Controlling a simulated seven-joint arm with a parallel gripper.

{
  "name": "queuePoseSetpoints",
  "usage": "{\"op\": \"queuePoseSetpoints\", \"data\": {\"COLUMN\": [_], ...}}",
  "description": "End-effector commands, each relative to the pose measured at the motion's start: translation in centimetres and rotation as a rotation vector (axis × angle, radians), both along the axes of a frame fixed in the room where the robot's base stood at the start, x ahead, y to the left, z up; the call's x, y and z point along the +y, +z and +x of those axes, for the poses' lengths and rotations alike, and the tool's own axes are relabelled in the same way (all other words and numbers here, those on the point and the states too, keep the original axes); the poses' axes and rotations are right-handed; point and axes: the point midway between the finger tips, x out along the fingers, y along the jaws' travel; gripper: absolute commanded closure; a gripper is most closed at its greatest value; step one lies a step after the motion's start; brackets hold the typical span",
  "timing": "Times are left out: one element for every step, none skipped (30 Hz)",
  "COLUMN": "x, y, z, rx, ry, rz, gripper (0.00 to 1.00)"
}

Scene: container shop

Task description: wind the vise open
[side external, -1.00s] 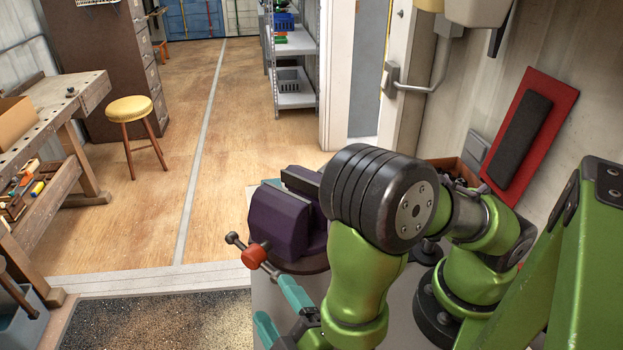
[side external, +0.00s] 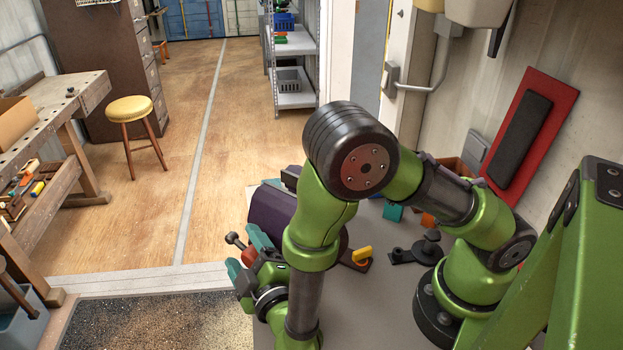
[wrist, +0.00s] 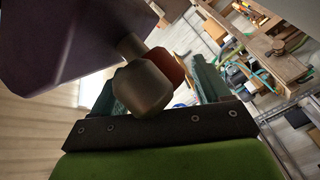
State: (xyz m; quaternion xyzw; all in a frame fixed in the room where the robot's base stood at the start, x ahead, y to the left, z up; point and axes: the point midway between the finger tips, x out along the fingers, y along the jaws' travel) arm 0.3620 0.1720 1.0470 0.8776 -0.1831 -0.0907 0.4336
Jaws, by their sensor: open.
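The purple vise (side external: 270,212) stands on the bench, partly hidden behind my arm. Its handle (side external: 234,239) is a dark bar with a round knob, and an orange-red hub sits beside it. My gripper (side external: 247,255) is at the vise's front by the handle, its teal fingers apart. In the wrist view the vise body (wrist: 70,40) fills the upper left. The grey-brown handle knob (wrist: 142,92) and the red hub (wrist: 166,65) show between the open fingers of my gripper (wrist: 160,82). I cannot tell whether a finger touches the handle.
On the grey bench top (side external: 390,295), a yellow-handled piece (side external: 362,254), a black clamp-like part (side external: 420,248) and a teal block (side external: 393,212) lie right of the vise. A wooden workbench (side external: 60,95) and yellow stool (side external: 130,108) stand far left. The floor between is clear.

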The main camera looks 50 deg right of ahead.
Motion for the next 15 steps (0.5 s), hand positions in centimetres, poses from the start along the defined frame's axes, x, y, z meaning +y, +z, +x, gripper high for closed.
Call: {"op": "queuePoseSetpoints", "data": {"x": [0.01, 0.01, 0.01, 0.01, 0.01, 0.01, 0.02, 0.02, 0.01, 0.01, 0.01, 0.01, 0.01, 0.0, 0.0], "y": [-0.01, 0.0, 0.0, 0.0, 0.0, 0.0, 0.0, 0.0, 0.01, 0.01, 0.01, 0.02, 0.02, 0.02, 0.02], "z": [-0.01, -0.02, -0.02, -0.03, -0.03, -0.03, -0.04, -0.04, -0.04, -0.05, -0.05, -0.05, -0.05, -0.05, -0.05], "rx": [0.0, 0.0, 0.0, 0.0, 0.0, 0.0, 0.0, 0.0, 0.0, -0.001, -0.001, -0.001, -0.001, 0.001, 0.002], "ry": [0.0, 0.0, 0.0, 0.0, 0.0, 0.0, 0.0, 0.0, 0.0, -0.001, -0.001, -0.001, -0.001, -0.001, -0.001], "rz": [0.0, 0.0, 0.0, 0.0, 0.0, 0.0, 0.0, 0.0, 0.0, 0.0, 0.0, 0.0, 0.0, 0.0, 0.0], "gripper": [0.24, 0.26, 0.32, 0.36, 0.41, 0.47, 0.52, 0.56, 0.62, 0.67, 0.71, 0.75, 0.75, 0.75, 0.75]}}
